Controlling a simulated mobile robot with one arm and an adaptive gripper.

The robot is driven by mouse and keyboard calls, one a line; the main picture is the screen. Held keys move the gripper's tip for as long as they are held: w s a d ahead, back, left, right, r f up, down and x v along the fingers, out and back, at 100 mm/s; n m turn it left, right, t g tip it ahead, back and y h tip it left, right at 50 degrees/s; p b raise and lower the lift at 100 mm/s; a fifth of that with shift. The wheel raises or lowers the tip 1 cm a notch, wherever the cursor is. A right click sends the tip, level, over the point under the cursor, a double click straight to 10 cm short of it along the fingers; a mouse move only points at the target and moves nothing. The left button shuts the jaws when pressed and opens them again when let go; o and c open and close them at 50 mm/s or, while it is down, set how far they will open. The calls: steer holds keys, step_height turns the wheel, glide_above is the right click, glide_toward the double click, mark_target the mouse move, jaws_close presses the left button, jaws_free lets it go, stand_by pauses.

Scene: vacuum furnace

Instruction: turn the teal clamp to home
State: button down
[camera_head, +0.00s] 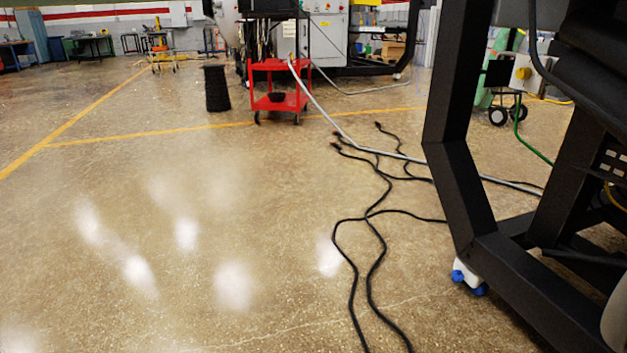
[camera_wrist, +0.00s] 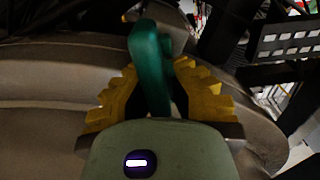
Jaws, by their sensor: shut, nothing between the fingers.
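The teal clamp (camera_wrist: 147,55) shows in the wrist view as a thick, rounded, upright bar at top centre, with a shorter teal part beside it on the right. My gripper (camera_wrist: 156,78) has its yellow stepped fingers to the left and right of the clamp in the picture. The gripper is shut and holds nothing. I cannot tell whether the fingers touch the clamp. The clamp's lower end is hidden behind my gripper body. The clamp and gripper do not show in the head view.
A grey-brown rounded surface (camera_wrist: 50,85) lies behind the clamp. In the head view, a black frame (camera_head: 452,160) stands at the right. Black cables (camera_head: 368,215) lie on the floor left of it. A red cart (camera_head: 277,85) stands farther back. The floor at left is clear.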

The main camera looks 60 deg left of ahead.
steer(key=m, duration=0.4)
steer(key=shift+d+r+m, duration=0.2)
steer(key=shift+r+m, duration=0.1)
steer(key=shift+m, duration=0.1)
stand_by(0.4)
steer(key=c, duration=1.3)
jaws_free()
steer(key=shift+s+a+f, duration=0.1)
steer(key=shift+s+f, duration=0.1)
steer(key=shift+f, duration=0.05)
steer(key=o, duration=0.3)
